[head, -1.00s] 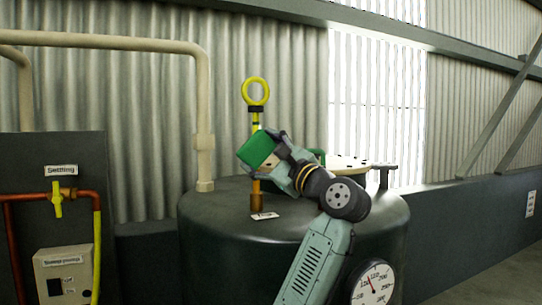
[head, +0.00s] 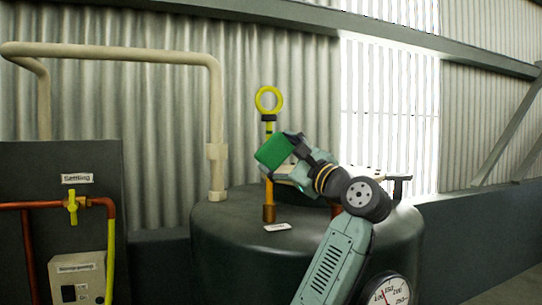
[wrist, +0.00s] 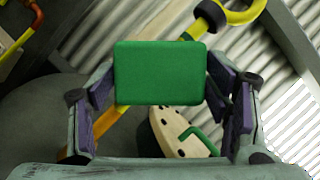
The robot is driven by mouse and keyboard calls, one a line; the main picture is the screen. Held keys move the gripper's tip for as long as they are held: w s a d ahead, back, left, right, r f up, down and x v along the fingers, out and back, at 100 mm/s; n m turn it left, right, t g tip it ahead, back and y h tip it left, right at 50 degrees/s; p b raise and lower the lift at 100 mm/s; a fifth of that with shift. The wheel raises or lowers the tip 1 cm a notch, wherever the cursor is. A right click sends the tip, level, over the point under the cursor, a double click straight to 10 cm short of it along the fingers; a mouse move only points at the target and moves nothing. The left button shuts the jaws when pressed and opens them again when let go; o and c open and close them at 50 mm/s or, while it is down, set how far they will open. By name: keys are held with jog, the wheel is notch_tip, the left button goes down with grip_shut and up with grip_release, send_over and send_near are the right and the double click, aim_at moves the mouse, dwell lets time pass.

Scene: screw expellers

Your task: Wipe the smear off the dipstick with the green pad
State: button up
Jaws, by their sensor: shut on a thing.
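The dipstick (head: 269,128) stands upright on the dark tank, with a yellow ring handle, a dark collar and a brass-coloured base (head: 269,213). My gripper (head: 288,150) is shut on the green pad (head: 272,153). In the head view the pad covers the middle of the dipstick. In the wrist view the pad (wrist: 160,73) sits between the two fingers, and the dipstick (wrist: 194,30) runs slantwise behind it from upper right to lower left. I cannot tell whether pad and dipstick touch. No smear can be made out; part of the rod is hidden by the pad.
The dark tank (head: 225,245) carries a small white label (head: 278,227), a pale perforated plate behind my wrist and a gauge (head: 388,292) in front. A cream pipe (head: 216,120) rises left of the dipstick. A panel with a yellow valve (head: 72,207) stands farther left.

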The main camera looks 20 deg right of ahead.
jog(key=shift+d, duration=0.85)
jog(key=shift+s, duration=0.15)
jog(key=shift+s+b, duration=0.95)
jog(key=shift+s, duration=1.95)
jog(key=shift+s, duration=0.15)
jog(key=s, duration=0.2)
jog(key=shift+s+d+b, duration=0.1)
jog(key=shift+s+b, duration=0.25)
jog(key=shift+s, duration=0.05)
